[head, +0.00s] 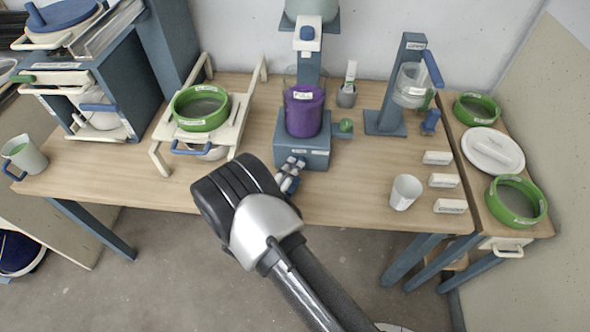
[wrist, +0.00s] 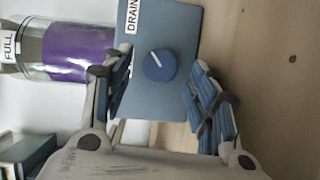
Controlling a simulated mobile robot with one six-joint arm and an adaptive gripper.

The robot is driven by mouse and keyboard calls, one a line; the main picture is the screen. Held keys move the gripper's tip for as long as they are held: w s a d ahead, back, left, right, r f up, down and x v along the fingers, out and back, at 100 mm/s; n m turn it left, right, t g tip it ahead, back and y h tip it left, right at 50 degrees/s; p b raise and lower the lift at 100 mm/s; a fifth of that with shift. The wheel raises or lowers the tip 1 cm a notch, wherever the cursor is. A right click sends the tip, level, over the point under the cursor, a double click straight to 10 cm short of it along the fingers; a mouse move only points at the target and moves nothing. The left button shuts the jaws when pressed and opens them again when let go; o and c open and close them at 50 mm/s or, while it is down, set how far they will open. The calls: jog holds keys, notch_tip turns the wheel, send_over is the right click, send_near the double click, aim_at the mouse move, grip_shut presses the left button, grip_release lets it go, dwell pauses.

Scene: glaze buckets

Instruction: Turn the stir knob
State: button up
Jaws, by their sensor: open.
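A round blue knob (wrist: 160,65) with a white pointer line sits on the blue-grey front of a mixer base. Its pointer is slanted in the wrist view. A white label (wrist: 131,16) reading DRAIN is on the same face; I read no stir label. My gripper (wrist: 158,75) is open and empty, its blue-padded fingers to either side of the knob in the picture. I cannot tell how far short of it the tips are. In the head view my gripper (head: 289,175) is at the front of the mixer base (head: 318,158) and hides the knob.
A purple-filled container (head: 304,112) stands on the mixer base, with a green knob (head: 346,125) on its right. A white cup (head: 405,192) and several labelled white blocks (head: 443,181) lie to the right. A cream rack (head: 160,130) with a green-rimmed sieve (head: 199,108) stands to the left.

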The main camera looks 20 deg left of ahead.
jog(key=s, duration=0.3)
jog(key=s+a, duration=0.1)
jog(key=s, duration=0.6)
jog(key=shift+a+r, duration=0.35)
jog(key=shift+a, duration=0.05)
jog(key=shift+w, duration=0.1)
